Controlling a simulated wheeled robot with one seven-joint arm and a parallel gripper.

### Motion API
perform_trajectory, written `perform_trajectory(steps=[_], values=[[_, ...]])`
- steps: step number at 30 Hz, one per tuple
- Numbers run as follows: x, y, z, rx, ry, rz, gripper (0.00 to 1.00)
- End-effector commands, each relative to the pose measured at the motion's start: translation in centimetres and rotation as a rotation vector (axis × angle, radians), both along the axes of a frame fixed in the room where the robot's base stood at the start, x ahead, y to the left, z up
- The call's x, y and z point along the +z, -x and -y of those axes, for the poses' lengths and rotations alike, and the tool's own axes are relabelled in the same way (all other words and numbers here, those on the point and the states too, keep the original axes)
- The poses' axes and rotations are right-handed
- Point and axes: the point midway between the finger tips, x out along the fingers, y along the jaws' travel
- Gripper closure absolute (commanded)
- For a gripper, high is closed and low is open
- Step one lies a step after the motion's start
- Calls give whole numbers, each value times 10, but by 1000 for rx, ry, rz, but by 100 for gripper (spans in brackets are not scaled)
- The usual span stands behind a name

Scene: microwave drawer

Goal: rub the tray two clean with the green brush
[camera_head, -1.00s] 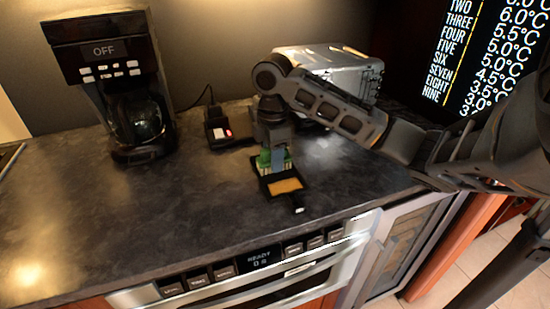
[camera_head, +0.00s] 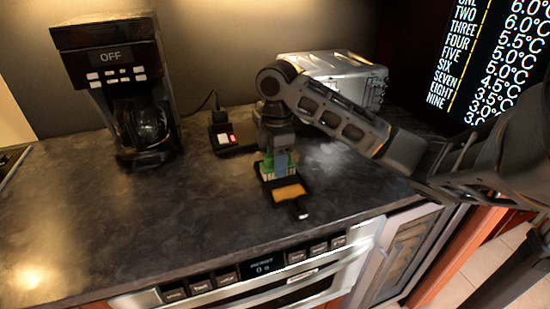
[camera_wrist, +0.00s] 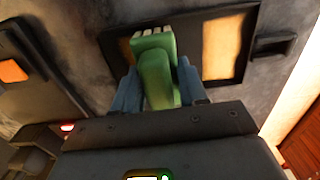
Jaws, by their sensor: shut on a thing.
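A small black tray (camera_head: 306,193) with a handle lies on the dark counter near its front edge. An orange-tan patch covers its visible floor, and the tray also shows in the wrist view (camera_wrist: 250,42). My gripper (camera_head: 281,160) points down at the tray's back end, its blue fingers shut on the green brush (camera_head: 266,169). In the wrist view the green brush (camera_wrist: 158,75) sits between the fingers, its pale bristle end over the tray's left part. The brush hides part of the tray's floor. I cannot tell whether the bristles touch it.
A black device (camera_head: 230,143) with a red and white mark lies behind left of the tray. A coffee machine (camera_head: 125,85) stands further left, and a silver box (camera_head: 340,75) at the back right. A dark object with an orange patch (camera_wrist: 13,71) shows at left in the wrist view.

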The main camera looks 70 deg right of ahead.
Motion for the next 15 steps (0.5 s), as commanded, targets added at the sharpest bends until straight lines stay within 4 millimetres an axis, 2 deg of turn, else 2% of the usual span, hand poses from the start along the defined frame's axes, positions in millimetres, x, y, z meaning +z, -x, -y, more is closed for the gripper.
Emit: perform_trajectory(steps=[6,15], values=[[2,8,-9,0,0,1,97],[2,8,-9,0,1,1,97]])
